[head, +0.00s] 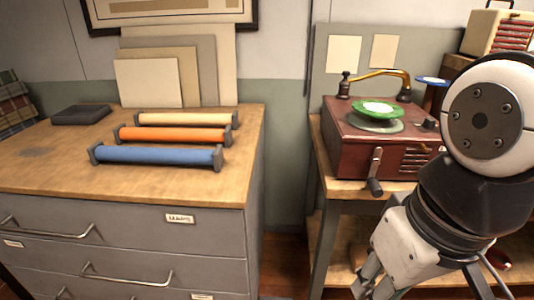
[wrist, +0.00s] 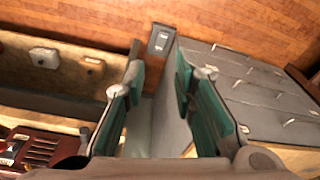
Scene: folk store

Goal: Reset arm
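My arm fills the right side of the head view, bent downward in front of the gramophone's stand. My gripper (wrist: 158,72) shows in the wrist view with its two green-padded fingers apart and nothing between them. In the head view its fingers show only partly at the bottom edge (head: 372,284). In the wrist view the grey cabinet front (wrist: 240,85) lies to the right of the fingers.
A red gramophone (head: 345,140) with a green record (head: 378,107) stands on the stand, partly behind my arm. Blue (head: 155,155), orange (head: 175,134) and cream (head: 185,118) rolls lie on the cabinet top. The wooden floor (wrist: 200,22) shows between the furniture.

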